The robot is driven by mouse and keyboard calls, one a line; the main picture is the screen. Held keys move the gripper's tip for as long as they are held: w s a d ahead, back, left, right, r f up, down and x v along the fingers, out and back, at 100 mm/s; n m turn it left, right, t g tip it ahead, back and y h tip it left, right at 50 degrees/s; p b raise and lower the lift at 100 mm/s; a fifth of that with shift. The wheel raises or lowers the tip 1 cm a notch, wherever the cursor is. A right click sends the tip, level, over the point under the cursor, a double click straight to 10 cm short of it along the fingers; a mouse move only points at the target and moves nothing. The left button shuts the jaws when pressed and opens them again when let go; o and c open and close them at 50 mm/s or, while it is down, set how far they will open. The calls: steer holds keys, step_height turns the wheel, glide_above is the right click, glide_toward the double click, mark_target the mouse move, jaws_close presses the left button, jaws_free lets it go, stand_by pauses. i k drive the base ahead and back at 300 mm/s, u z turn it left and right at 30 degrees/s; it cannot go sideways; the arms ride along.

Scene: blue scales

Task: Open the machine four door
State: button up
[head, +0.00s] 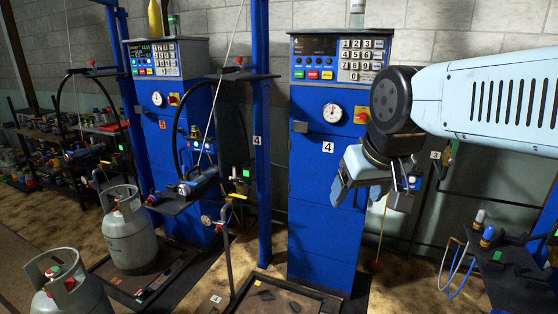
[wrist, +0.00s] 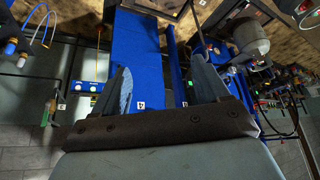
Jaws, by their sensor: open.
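Machine four (head: 325,215) is a tall blue cabinet in the middle of the head view. Its door is the blue front panel with a "4" label (head: 328,147), a round gauge (head: 332,112) and a small dark grey handle (head: 300,126) at the upper left. The door looks flush with the cabinet. My gripper (head: 405,190) hangs in front of the cabinet's right side, apart from the handle, and hides part of that edge. In the wrist view my gripper (wrist: 162,68) is open and empty, with the blue cabinet (wrist: 140,50) beyond its fingers.
A blue post (head: 262,140) and a bracket with hoses stand left of the machine. Another blue machine (head: 175,120) and grey gas cylinders (head: 130,235) are farther left. A low scale platform (head: 270,298) lies at the front. A dark stand with hoses (head: 515,270) is at right.

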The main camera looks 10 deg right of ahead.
mark_target(315, 158)
steer(key=z, duration=1)
steer(key=i, duration=0.1)
steer(key=u, duration=2.6)
steer(key=k, duration=0.8)
steer(key=z, duration=0.95)
steer(key=i, duration=0.95)
steer(key=z, duration=0.15)
